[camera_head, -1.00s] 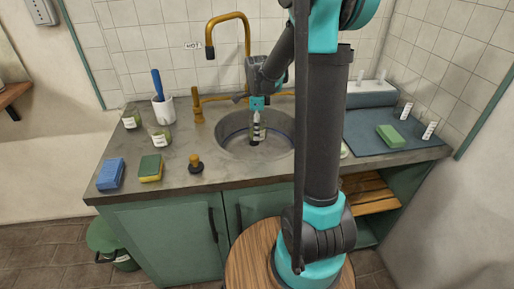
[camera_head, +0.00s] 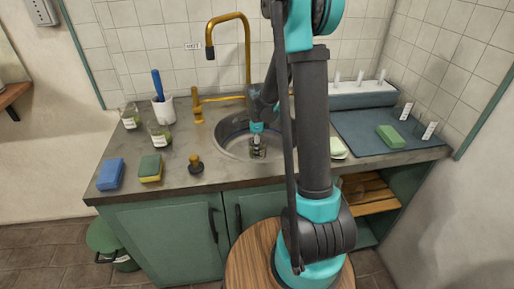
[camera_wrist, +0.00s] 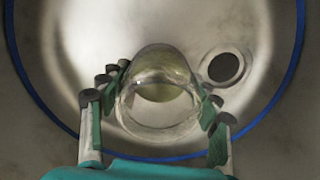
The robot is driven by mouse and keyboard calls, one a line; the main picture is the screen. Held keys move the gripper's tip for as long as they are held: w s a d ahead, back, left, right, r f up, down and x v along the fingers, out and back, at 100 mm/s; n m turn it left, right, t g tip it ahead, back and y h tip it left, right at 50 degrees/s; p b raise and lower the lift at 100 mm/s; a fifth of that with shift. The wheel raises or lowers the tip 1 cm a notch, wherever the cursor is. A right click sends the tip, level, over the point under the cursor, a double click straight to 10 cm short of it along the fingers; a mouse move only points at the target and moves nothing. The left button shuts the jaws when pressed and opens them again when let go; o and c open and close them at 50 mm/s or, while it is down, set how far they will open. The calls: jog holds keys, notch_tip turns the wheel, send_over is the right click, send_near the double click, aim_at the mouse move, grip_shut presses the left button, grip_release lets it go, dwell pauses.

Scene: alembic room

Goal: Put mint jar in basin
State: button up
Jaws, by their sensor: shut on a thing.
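My gripper (camera_wrist: 157,112) is shut on a clear glass jar (camera_wrist: 158,92) with pale green contents, one finger on each side of it. In the wrist view I look down into its round open mouth. The basin (camera_head: 222,143) is a round metal sink set in the counter, and its inside and dark drain hole (camera_wrist: 223,68) show around the jar. In the head view my gripper (camera_head: 257,140) and the jar (camera_head: 257,153) are inside the basin outline, low down. The jar's label is not readable, and I cannot tell whether its base touches the basin floor.
Two labelled jars (camera_head: 130,118) (camera_head: 161,136) stand left of the basin by a white cup (camera_head: 163,111). A brass tap (camera_head: 246,50) rises behind. Sponges (camera_head: 110,173) (camera_head: 150,168) and a stopper (camera_head: 195,164) lie in front. Two clear labelled containers (camera_head: 403,111) (camera_head: 430,131) stand right.

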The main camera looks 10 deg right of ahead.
jog(key=shift+f, duration=0.1)
jog(key=o, duration=1.3)
jog(key=shift+c, duration=0.2)
notch_tip(320, 180, up, 12)
